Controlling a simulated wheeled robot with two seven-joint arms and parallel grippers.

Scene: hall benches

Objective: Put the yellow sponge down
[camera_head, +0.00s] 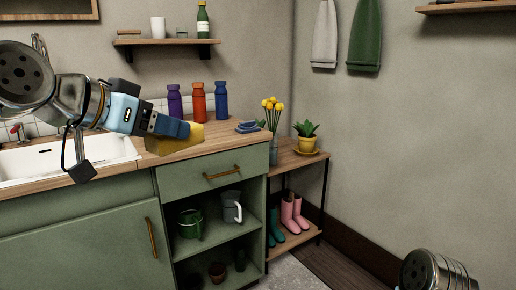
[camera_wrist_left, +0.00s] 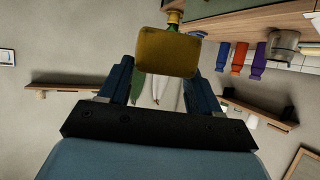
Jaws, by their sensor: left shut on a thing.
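The yellow sponge (camera_head: 176,143) is a flat yellow block at the tip of my left gripper (camera_head: 170,128) in the head view. The left gripper is shut on it, above or close to the right part of the wooden counter (camera_head: 225,142); I cannot tell whether the sponge touches the counter. In the left wrist view the sponge (camera_wrist_left: 167,52) sits between the two dark blue fingers (camera_wrist_left: 165,82). My right gripper is out of the frames; only part of my right arm shows at the lower right.
Purple, orange and blue bottles (camera_head: 198,101) stand at the back of the counter. A folded blue cloth (camera_head: 248,127) lies near its right end. A white sink (camera_head: 70,158) is at the left. A lower side shelf holds yellow flowers (camera_head: 272,110) and a potted plant (camera_head: 306,138).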

